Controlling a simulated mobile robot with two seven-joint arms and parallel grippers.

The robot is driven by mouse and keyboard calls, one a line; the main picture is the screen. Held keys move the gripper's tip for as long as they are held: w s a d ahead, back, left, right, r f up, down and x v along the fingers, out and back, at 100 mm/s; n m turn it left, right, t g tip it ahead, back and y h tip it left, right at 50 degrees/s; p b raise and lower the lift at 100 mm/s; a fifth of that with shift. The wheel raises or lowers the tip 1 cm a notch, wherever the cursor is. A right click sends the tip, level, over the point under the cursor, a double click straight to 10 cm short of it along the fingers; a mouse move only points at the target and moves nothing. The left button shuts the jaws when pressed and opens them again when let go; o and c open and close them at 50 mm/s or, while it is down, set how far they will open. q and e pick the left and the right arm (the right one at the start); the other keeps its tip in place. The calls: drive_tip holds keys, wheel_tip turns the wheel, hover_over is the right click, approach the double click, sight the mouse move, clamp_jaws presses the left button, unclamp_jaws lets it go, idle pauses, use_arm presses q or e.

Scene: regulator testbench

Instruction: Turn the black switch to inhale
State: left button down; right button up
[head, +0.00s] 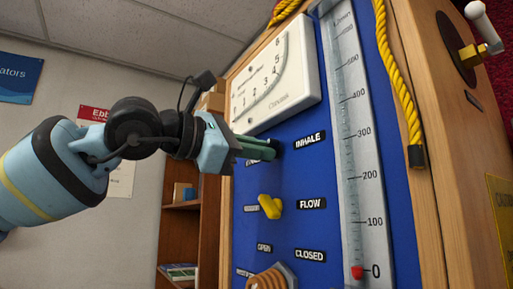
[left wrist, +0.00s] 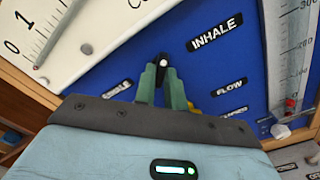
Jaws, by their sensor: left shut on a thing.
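The black switch (head: 275,147) sits on the blue panel (head: 317,230), just left of the INHALE label (head: 310,140). In the left wrist view, the switch (left wrist: 162,66) shows a white dot and stands between my green fingertips. My left gripper (head: 266,149) reaches in from the left and is shut on the switch. The INHALE label (left wrist: 214,34) is up and to the right of it in the left wrist view. A second label (left wrist: 117,89), on the switch's other side, is too blurred to read. The fingers partly hide the switch. My right gripper is in neither view.
Below the switch is a yellow knob (head: 270,206) by the FLOW label (head: 312,203), then a ribbed knob (head: 270,280) below OPEN and CLOSED. A white gauge (head: 275,80) is close above my gripper. A clear scale tube (head: 357,150) stands to the right.

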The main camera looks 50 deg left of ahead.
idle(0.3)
use_arm(q)
drive_tip(key=c, duration=1.5)
unclamp_jaws()
drive_tip(key=shift+o, duration=0.2)
drive_tip(key=shift+s, duration=0.1)
drive_tip(key=s, duration=0.7)
drive_tip(key=shift+s+a, duration=0.3)
drive_tip(key=shift+a, duration=0.05)
